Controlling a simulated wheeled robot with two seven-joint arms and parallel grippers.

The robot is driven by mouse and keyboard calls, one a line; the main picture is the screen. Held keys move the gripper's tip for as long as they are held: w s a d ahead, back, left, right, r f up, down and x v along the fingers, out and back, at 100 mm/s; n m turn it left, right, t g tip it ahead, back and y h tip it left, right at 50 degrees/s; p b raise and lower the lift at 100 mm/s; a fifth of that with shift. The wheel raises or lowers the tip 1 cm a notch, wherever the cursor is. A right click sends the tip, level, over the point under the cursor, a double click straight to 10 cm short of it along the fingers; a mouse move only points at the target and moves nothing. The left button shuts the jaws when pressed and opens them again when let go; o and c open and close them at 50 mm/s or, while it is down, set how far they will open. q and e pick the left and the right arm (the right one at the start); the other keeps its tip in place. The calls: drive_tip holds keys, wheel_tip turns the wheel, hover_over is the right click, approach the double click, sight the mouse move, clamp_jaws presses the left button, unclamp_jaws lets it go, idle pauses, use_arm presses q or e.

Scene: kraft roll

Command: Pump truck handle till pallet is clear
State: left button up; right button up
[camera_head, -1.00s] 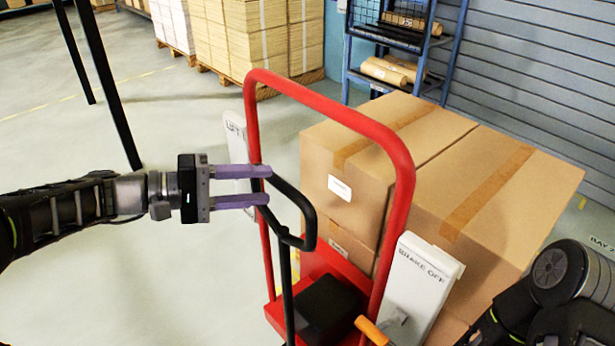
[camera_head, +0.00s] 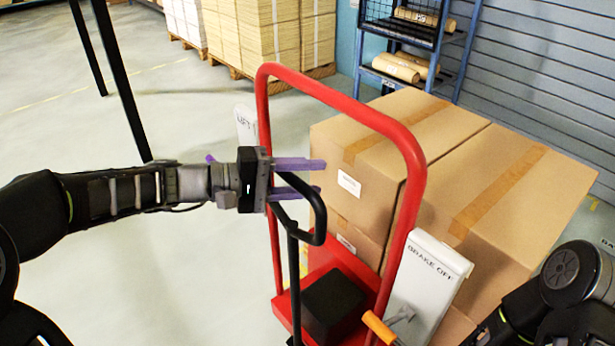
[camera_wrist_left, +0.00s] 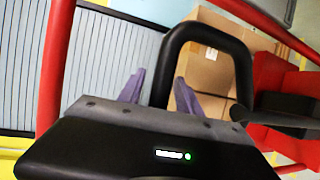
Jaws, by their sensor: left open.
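The black truck handle (camera_head: 318,205) is a loop on a black upright bar, in front of the red frame (camera_head: 340,103) of the truck. My left gripper (camera_head: 322,178) is open, its purple fingers reaching over the handle's left part in the head view. In the left wrist view the fingers (camera_wrist_left: 160,90) show beside the handle loop (camera_wrist_left: 215,38); I cannot tell whether they touch it. Stacked cardboard boxes (camera_head: 375,150) stand on the truck behind the frame. The pallet under them is hidden. My right gripper is out of view; only part of my right arm shows.
A white "BRAKE OFF" panel (camera_head: 428,282) and an orange lever (camera_head: 380,328) are at the truck's right. A "LIFT" panel (camera_head: 246,128) is at its left. A blue shelf rack (camera_head: 410,50) and stacked pallets (camera_head: 265,35) stand behind.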

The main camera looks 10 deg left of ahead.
use_arm(q)
drive_tip(key=shift+c, duration=0.3)
clamp_jaws()
idle(1.1)
